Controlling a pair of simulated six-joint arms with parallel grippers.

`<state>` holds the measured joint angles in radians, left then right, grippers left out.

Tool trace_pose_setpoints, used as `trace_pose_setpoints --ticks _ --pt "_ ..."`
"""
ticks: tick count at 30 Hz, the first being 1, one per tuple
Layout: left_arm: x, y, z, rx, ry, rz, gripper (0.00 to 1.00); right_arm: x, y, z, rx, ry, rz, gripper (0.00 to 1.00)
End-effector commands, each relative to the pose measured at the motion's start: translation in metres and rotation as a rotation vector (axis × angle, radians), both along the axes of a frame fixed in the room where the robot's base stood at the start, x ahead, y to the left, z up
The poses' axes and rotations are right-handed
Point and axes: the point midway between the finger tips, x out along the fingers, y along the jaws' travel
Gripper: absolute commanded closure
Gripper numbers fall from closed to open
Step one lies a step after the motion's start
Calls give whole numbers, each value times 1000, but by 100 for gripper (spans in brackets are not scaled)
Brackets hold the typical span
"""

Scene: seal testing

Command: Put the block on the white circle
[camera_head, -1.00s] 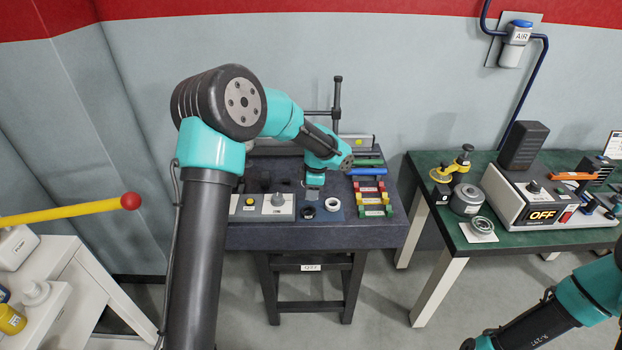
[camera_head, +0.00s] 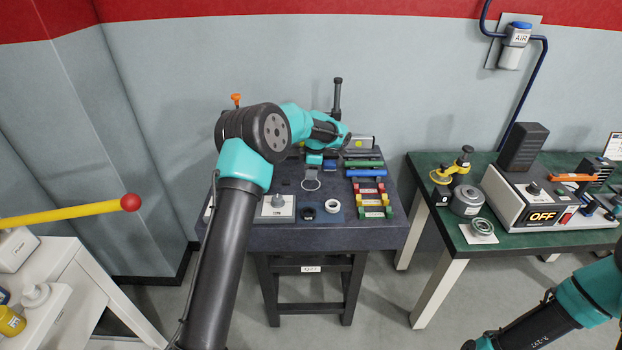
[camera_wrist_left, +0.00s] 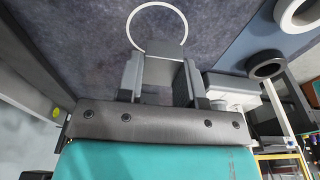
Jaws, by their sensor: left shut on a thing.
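My left gripper (camera_head: 313,168) is over the dark stone table, just behind the white circle (camera_head: 311,185) in the head view. In the left wrist view the gripper (camera_wrist_left: 160,75) is shut on a grey block (camera_wrist_left: 158,57). The block overlaps the near edge of the white circle's outline (camera_wrist_left: 134,22), and most of the circle shows bare beyond it. I cannot tell whether the block touches the table. In the head view the block is too small to make out. My right arm enters at the lower right; its gripper is out of frame.
A white ring (camera_head: 332,206) and a black ring (camera_head: 308,213) lie on a blue mat in front of the circle. A grey box with a knob (camera_head: 275,208) is to their left. Coloured blocks in a rack (camera_head: 373,198) stand at right. A height stand (camera_head: 337,98) rises behind.

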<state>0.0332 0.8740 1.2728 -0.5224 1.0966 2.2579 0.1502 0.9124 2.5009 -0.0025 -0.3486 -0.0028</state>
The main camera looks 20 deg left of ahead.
Motion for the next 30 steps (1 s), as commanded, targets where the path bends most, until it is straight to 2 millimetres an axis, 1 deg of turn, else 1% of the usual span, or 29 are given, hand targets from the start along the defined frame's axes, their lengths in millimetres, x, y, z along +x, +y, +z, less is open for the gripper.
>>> trace_pose_setpoints --ticks 5,8,15,17,29,30 --pt "0 0 0 0 -1 0 96 0 0 0 0 0 0 34" --pt "4 2 -1 0 -1 1 96 0 0 0 0 0 0 34" --pt "4 2 -31 0 1 0 96 0 0 0 0 0 0 34" --pt "4 2 -34 0 1 0 96 0 0 0 0 0 0 34" --pt "4 2 -38 0 0 0 96 0 0 0 0 0 0 34" --pt "4 2 -39 0 0 0 66 0 0 0 0 0 0 34"
